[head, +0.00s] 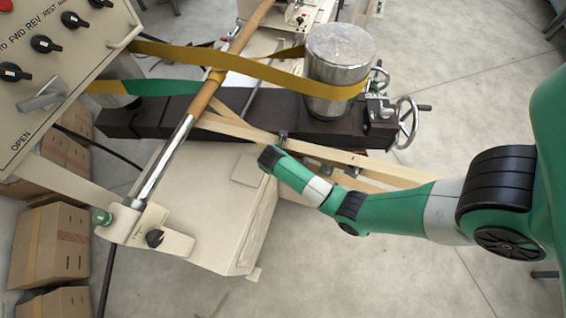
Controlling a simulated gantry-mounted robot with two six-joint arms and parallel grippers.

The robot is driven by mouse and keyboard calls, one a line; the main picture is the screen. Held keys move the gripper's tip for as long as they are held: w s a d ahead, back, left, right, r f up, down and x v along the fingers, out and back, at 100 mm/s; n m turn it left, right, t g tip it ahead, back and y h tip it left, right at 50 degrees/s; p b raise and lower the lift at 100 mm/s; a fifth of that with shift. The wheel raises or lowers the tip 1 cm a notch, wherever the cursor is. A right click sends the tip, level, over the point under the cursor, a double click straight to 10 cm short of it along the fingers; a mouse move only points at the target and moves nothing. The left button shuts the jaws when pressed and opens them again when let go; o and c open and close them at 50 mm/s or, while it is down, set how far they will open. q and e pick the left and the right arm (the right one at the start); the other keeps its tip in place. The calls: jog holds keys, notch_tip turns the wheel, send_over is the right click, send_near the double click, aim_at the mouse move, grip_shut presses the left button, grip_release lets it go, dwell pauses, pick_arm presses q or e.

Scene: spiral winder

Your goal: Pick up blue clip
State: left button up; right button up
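I cannot make out a blue clip for certain in the head view. My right arm reaches in from the right, and its wrist ends over the pale wooden bars (362,157) in front of the dark beam. The gripper itself is hidden or too small to make out there. A small dark grey piece (283,139) stands at the bars just beyond the wrist; I cannot tell what it is. Small dark parts (326,169) sit below the bars, partly covered by my arm. My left gripper is not in view.
A metal cylinder (338,64) with a yellow strap (250,68) stands on the dark beam (160,117). A handwheel (406,122) is at the beam's right end. A long roller bar (165,158) crosses at left. A control panel (50,60) and cardboard boxes (47,245) are at the left.

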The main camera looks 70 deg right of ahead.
grip_shut()
dwell(0.3)
jog(key=shift+a+r, duration=0.15)
jog(key=shift+r, duration=0.25)
jog(key=a+r+p, duration=0.1)
jog(key=a, duration=1.6)
jog(key=shift+a, duration=0.35)
jog(key=shift+s+a, duration=0.1)
jog(key=a, duration=0.8)
jog(key=shift+a, duration=0.15)
